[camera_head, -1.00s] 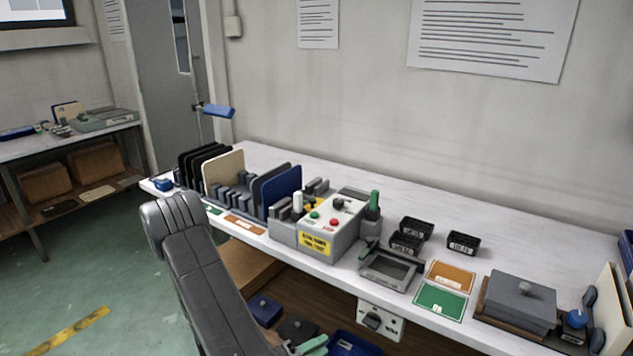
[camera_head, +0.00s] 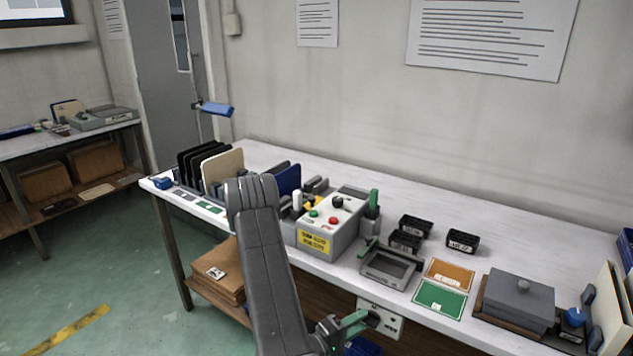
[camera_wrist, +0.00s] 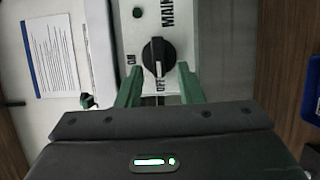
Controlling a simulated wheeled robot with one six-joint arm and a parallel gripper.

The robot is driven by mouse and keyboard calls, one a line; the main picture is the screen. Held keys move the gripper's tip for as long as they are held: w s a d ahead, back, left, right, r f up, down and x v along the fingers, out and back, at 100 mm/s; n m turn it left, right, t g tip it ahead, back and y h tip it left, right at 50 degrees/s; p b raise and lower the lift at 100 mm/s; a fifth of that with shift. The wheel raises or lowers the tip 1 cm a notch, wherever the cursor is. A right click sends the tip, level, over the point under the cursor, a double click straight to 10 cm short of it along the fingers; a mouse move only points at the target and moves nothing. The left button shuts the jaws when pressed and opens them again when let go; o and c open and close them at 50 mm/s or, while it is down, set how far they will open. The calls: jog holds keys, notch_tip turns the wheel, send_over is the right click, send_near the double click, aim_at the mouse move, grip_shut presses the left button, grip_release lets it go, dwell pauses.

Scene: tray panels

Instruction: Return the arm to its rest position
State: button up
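My arm (camera_head: 268,270) stands in front of the bench, with its elbow raised in front of the panel rack. My gripper (camera_head: 358,322) is low, below the bench's front edge, and its green fingers point right. In the wrist view, the two green fingers (camera_wrist: 159,84) are apart with nothing held between them. A black rotary knob (camera_wrist: 158,57) on a white box marked MAIN, ON and OFF shows between and beyond the fingertips; its pointer lies towards OFF. The white switch box (camera_head: 385,318) hangs under the bench edge, close to the gripper.
The white bench (camera_head: 360,172) carries a control box (camera_head: 325,232) with a yellow label, small black bins (camera_head: 462,242), a grey fixture (camera_head: 388,268) and a lidded grey box (camera_head: 518,298). Brown panels (camera_head: 217,270) lie on the lower shelf. Floor at left is clear.

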jog(key=shift+w+d, duration=0.15)
jog(key=shift+d, duration=0.1)
